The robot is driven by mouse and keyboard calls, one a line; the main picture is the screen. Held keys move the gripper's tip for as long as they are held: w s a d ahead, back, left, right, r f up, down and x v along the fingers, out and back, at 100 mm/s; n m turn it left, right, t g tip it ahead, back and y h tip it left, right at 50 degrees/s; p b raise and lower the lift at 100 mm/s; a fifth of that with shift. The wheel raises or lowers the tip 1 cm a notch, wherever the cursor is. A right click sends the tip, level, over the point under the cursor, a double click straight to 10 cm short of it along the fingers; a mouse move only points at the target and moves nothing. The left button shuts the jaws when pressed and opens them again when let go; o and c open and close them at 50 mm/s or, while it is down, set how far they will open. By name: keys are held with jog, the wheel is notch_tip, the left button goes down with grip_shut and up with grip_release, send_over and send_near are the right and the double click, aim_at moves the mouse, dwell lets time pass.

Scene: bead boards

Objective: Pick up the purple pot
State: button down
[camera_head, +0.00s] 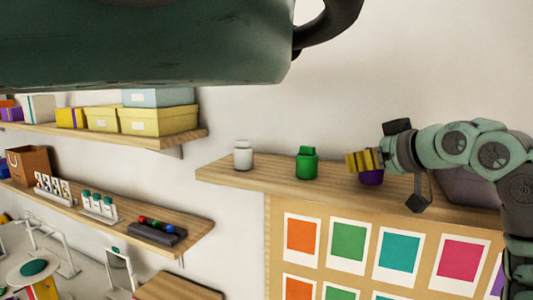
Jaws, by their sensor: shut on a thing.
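The purple pot (371,178) is on or just above the wooden shelf at the right, below my gripper. My gripper (362,162) has yellow fingers and reaches in from the right. It is shut on the purple pot, and its fingers hide the pot's upper part. I cannot tell whether the pot's base touches the shelf. A green pot (307,165) stands upright on the same shelf to the left. A white pot (243,156) stands further left.
The wooden shelf (225,173) runs above a board of colour cards (347,245). A grey-purple object (467,188) stands behind my arm. Left shelves hold yellow boxes (158,121), white bottles (97,206) and a dark bead rack (157,233). Shelf room between the pots is free.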

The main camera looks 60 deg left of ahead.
notch_tip(320, 180, up, 7)
jog(key=b, duration=0.5)
jog(key=shift+s+f, duration=0.1)
jog(key=shift+f, duration=0.05)
jog(key=shift+r+b, duration=0.8)
jog(key=shift+r, duration=0.35)
